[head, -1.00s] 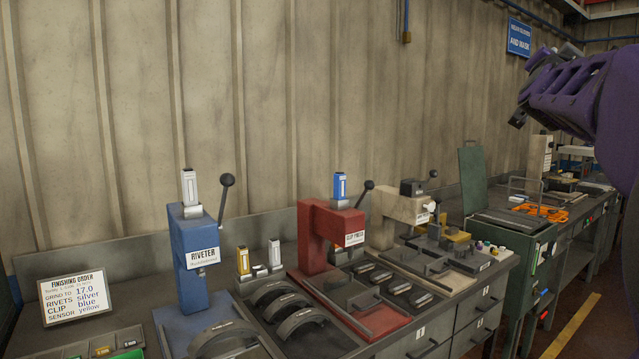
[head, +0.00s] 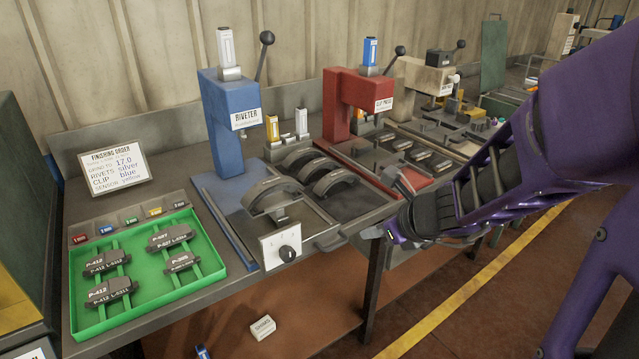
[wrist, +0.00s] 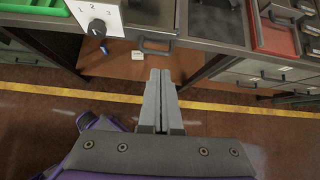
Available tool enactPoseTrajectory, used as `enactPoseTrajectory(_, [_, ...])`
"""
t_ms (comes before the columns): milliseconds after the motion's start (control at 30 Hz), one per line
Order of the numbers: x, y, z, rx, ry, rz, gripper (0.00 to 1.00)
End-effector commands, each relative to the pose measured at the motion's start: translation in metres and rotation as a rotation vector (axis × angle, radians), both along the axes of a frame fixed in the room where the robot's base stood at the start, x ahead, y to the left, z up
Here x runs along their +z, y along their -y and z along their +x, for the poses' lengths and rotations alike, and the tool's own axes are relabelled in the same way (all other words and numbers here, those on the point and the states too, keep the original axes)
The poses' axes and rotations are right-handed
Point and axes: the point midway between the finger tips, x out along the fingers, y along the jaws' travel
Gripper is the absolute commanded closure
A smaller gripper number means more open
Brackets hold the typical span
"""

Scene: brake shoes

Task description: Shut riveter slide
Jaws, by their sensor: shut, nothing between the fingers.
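The blue riveter (head: 232,130) stands on the bench with its black-knobbed lever up and a white-silver cartridge on top. In front is a white panel with a numbered dial (head: 283,246), also in the wrist view (wrist: 97,18). Right of it, a dark slide plate (head: 312,212) with a bar handle (head: 338,240) reaches the bench front; the handle shows in the wrist view (wrist: 155,46). My gripper (head: 402,180) is shut and empty, in front of the bench, right of the handle and apart from it. Its fingers (wrist: 158,75) point toward the bench in the wrist view.
A green tray (head: 150,265) with labelled parts lies left. The red clip press (head: 350,110) stands right of the riveter, with more brake shoes (head: 335,178) between. A small white box (head: 262,327) is below the bench. The floor in front is open.

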Motion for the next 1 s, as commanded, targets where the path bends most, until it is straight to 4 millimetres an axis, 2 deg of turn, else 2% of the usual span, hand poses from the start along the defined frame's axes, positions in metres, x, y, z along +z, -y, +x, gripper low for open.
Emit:
enactPoseTrajectory(100, [-0.009,-0.011,-0.009,-0.016,-0.035,0.057,1.0])
enactPoseTrajectory(233, [-0.019,-0.017,-0.004,-0.015,-0.038,0.062,1.0])
enactPoseTrajectory(700, [-0.085,-0.052,0.049,-0.012,-0.036,0.057,1.0])
enactPoseTrajectory(767, [-0.077,-0.058,0.058,-0.012,-0.036,0.057,1.0])
enactPoseTrajectory(1000, [-0.077,-0.072,0.079,-0.013,-0.036,0.056,1.0])
